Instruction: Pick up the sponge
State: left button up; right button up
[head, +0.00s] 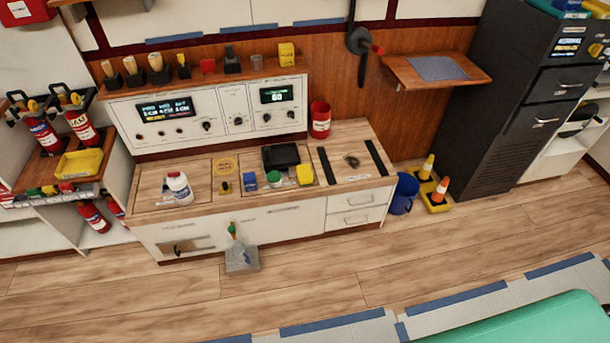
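A bright yellow block (305,174), which looks like the sponge, sits on the wooden counter (225,197), right of a small white tub with a green top (275,181). Another yellow block-like item (287,54) stands at the right end of the shelf above the control panel. The view is too small to tell for certain which one is the sponge. Neither of my grippers shows in the head view.
Around the block are a black case (281,157), a blue item (250,181) and a white bottle (179,188). A blue bucket (404,194) and cones (438,192) stand right. The wooden floor in front is mostly clear.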

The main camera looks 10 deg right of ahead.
aim_at(305, 177)
jog(key=i+j, duration=0.55)
jog(key=i, duration=0.2)
jog(key=i+j+z, duration=0.15)
jog(key=i+j, duration=0.4)
jog(key=i, duration=0.25)
